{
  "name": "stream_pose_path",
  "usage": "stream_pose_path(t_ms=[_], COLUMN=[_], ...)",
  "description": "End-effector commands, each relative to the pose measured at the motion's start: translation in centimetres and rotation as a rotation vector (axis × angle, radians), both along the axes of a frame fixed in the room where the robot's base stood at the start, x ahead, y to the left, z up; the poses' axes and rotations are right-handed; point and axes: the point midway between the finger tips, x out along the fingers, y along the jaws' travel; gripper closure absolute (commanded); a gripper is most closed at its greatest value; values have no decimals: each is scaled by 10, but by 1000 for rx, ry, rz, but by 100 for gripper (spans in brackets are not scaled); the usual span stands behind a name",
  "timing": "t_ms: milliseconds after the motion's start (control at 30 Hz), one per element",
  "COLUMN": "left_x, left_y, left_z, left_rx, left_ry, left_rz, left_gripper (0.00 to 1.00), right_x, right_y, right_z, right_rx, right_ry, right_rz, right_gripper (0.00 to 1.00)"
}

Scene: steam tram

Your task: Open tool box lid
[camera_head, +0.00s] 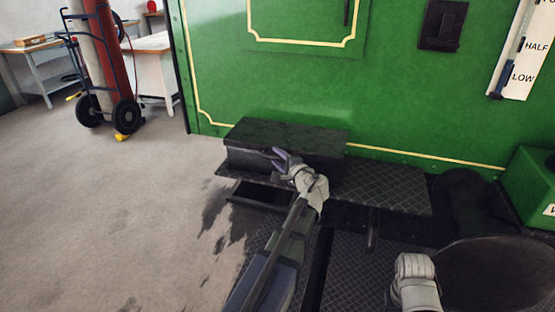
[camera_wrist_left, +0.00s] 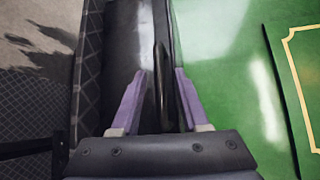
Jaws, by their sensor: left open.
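The tool box (camera_head: 262,157) is a long black box on a dark tread-plate step against the green wall. Its lid (camera_head: 290,135) looks shut. My left gripper (camera_head: 277,156) is at the front of the box, near its right half, with its fingers pointing left. In the left wrist view its purple fingers (camera_wrist_left: 160,90) are open. A thin dark bar (camera_wrist_left: 161,75), possibly a handle or edge of the lid, shows between them; I cannot tell whether they touch it. The dark box surface (camera_wrist_left: 124,45) lies beyond. My right gripper's fingers are not visible.
The green wall (camera_head: 290,85) rises right behind the box. The tread-plate step (camera_head: 385,190) extends right of it. A green box (camera_head: 532,185) stands at the far right. A hand truck with cylinders (camera_head: 103,65) stands at the back left. The floor (camera_head: 110,200) on the left is clear.

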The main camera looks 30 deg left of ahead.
Motion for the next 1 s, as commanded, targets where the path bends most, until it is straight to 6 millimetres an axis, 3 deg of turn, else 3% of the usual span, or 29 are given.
stream_pose_path(t_ms=[300, 700, 1000], left_x=[1, 1, 1], left_y=[2, 2, 2], left_z=[0, 0, -1], left_rx=[0, -1, -2], left_ry=[0, 0, 0], left_rz=[-1, -1, -1], left_gripper=[55, 100, 100], right_x=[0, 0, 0], right_y=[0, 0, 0], right_z=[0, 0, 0], right_rx=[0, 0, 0], right_ry=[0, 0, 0], right_rz=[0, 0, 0], right_gripper=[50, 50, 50])
